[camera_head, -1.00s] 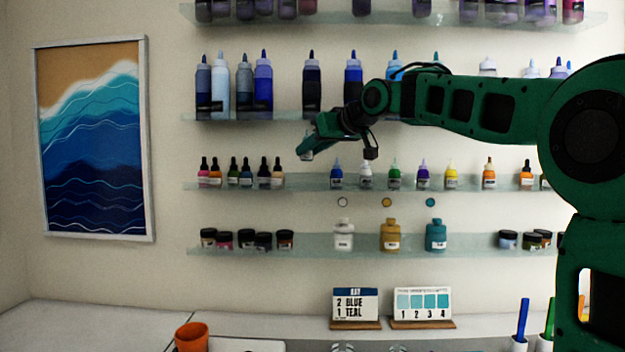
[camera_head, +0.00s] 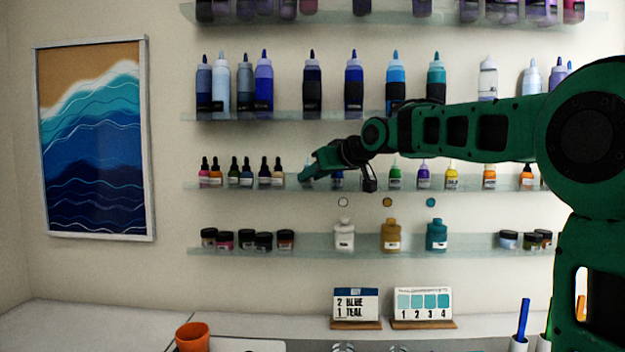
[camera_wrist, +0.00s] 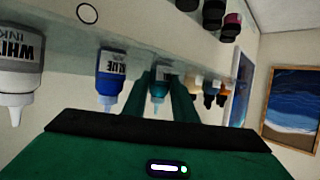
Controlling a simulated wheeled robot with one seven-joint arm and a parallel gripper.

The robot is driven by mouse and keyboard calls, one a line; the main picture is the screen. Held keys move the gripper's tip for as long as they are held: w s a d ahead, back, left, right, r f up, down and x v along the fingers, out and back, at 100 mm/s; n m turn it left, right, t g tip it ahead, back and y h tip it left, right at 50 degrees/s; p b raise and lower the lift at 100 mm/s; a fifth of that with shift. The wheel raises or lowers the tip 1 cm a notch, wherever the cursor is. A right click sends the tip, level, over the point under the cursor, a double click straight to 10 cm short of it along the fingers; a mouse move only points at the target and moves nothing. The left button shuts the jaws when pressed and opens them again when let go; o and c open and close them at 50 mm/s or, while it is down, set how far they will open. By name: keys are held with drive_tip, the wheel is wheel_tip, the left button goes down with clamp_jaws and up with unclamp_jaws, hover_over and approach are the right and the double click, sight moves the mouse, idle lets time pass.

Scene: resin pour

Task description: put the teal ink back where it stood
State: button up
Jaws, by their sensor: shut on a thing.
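My gripper (camera_head: 304,175) is at the middle shelf, left of the blue ink (camera_head: 338,179), in the gap beside the dropper bottles. In the wrist view, which is upside down, my gripper (camera_wrist: 161,88) is shut on the teal ink (camera_wrist: 159,86), a small bottle with a teal nozzle. The blue ink (camera_wrist: 111,68) and the white ink (camera_wrist: 18,72) stand beside it there. The teal ink's base is close to the shelf; I cannot tell whether it touches.
The middle shelf (camera_head: 230,185) also holds dropper bottles (camera_head: 264,173) to the left and green (camera_head: 395,175), purple and yellow inks to the right. Large bottles stand on the shelf above (camera_head: 285,116). Jars and three wider bottles stand on the shelf below (camera_head: 320,245).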

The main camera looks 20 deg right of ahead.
drive_tip(key=o, duration=0.7)
drive_tip(key=shift+o, duration=0.2)
drive_tip(key=shift+s+r, duration=0.15)
drive_tip(key=shift+s, duration=0.1)
drive_tip(key=v, duration=1.1)
drive_tip(key=shift+s, duration=0.25)
drive_tip(key=shift+d+r, duration=0.1)
